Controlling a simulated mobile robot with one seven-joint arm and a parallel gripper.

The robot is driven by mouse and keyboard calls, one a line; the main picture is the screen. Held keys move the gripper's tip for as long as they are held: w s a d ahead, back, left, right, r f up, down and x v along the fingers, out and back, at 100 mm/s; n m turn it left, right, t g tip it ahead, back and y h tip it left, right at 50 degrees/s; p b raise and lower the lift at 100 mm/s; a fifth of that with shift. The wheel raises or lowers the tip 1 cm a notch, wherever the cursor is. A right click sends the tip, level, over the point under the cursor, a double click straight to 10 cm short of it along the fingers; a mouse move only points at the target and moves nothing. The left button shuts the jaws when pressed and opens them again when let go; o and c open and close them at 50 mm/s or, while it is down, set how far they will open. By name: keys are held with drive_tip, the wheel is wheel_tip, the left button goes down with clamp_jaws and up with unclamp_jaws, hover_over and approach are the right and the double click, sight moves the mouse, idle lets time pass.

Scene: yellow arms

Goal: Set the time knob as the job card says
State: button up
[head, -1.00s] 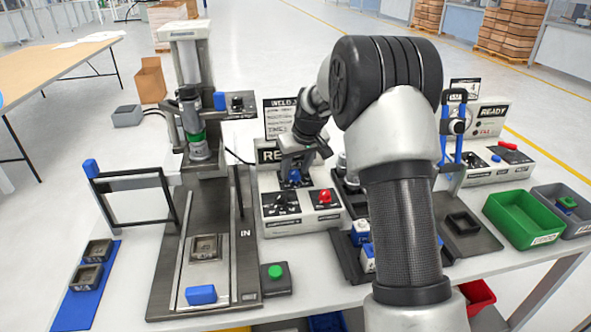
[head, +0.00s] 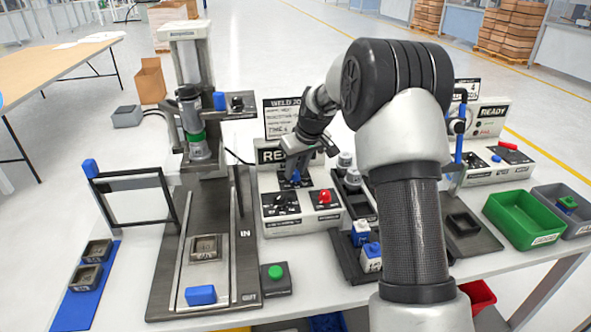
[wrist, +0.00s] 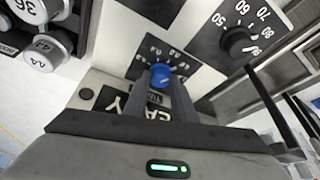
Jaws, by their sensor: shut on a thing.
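A blue knob (head: 295,178) sits on a black dial plate on the white control box (head: 292,224). In the wrist view the blue knob (wrist: 160,75) has small scale numbers around it, too small to read surely; its label is partly hidden by my fingers. My gripper (head: 296,172) is over the box, its fingers shut on the blue knob; they also show in the wrist view (wrist: 161,82). The job card (head: 282,118) stands behind the box, headed WELD JO, with a TIME line low down; my arm hides its right side.
The black knob (wrist: 236,42) has a larger-numbered scale. A press (head: 195,125) stands left; grey-topped cylinders (head: 345,161) stand just right. A green button (head: 275,272) is in front.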

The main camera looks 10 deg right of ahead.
drive_tip(key=shift+w+d+n+y, duration=0.15)
drive_tip(key=shift+n+y, duration=0.35)
drive_tip(key=shift+n, duration=0.6)
drive_tip(key=shift+n+g+y+p, duration=0.6)
drive_tip(key=shift+n+p, duration=0.05)
drive_tip(key=shift+n, duration=1.45)
drive_tip(key=o, duration=1)
drive_tip(key=shift+r, duration=0.1)
drive_tip(key=p+v, duration=0.1)
drive_tip(key=v, duration=1.6)
drive_tip(key=shift+r, duration=0.2)
drive_tip(key=shift+w, duration=0.1)
